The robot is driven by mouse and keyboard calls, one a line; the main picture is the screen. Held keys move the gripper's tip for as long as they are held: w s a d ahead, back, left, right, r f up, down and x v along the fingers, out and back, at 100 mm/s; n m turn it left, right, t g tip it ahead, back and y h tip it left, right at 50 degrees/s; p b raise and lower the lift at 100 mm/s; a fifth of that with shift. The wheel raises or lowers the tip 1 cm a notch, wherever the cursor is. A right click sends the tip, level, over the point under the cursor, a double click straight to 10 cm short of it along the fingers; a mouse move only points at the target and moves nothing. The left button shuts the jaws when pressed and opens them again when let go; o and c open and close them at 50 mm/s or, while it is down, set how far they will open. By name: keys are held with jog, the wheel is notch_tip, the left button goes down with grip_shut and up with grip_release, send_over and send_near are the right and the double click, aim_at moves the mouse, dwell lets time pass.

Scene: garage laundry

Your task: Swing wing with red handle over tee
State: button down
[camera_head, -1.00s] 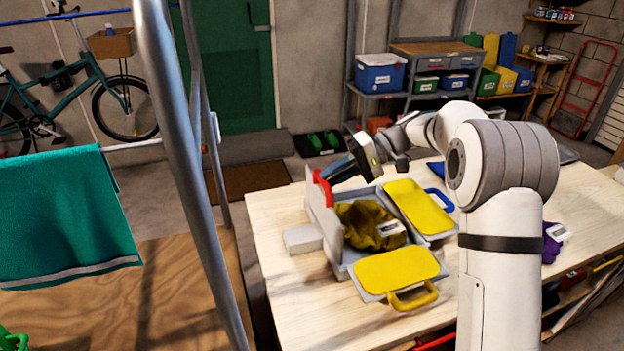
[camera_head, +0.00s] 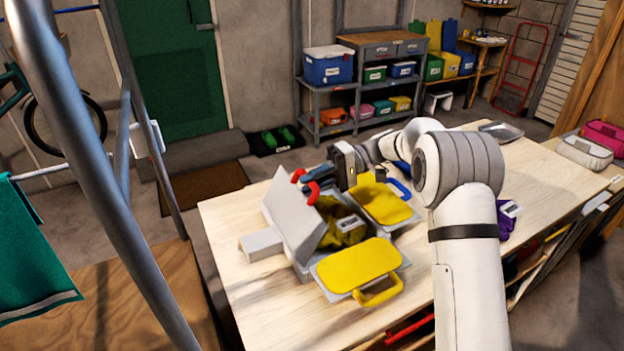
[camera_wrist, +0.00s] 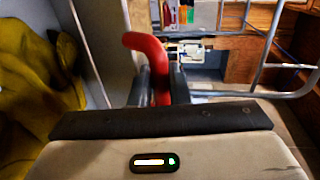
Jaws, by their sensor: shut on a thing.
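The grey wing (camera_head: 290,214) of the folding board stands raised on the board's left side, tilted inward toward the tee. Its red handle (camera_head: 311,193) is at the wing's upper edge; it also shows in the wrist view (camera_wrist: 150,47). My gripper (camera_head: 306,182) is shut on the red handle, with a finger on each side of it in the wrist view (camera_wrist: 162,88). The mustard tee (camera_head: 333,211) lies bunched on the board's middle, partly hidden behind the wing, with a pale label on it. In the wrist view the tee (camera_wrist: 35,75) is at left.
Two yellow-topped panels lie flat, one with a yellow handle (camera_head: 379,293) in front, one with a blue handle (camera_head: 398,188) behind. A grey block (camera_head: 262,245) juts out left of the board. A purple cloth (camera_head: 506,222) lies right of my arm. A metal rack post (camera_head: 85,150) stands at left.

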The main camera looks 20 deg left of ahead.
jog(key=shift+s+a+f, duration=0.2)
jog(key=shift+f, duration=0.35)
jog(key=c, duration=1.6)
grip_release()
jog(key=shift+w+a+f, duration=0.1)
jog(key=shift+w+a, duration=0.05)
jog(key=shift+a, duration=0.05)
jog(key=shift+c, duration=0.2)
jog(key=shift+r, duration=0.2)
jog(key=shift+w+d, duration=0.1)
jog(key=v, duration=0.7)
jog(key=shift+w+d, duration=0.15)
jog(key=shift+d, duration=0.15)
jog(key=shift+r, duration=0.15)
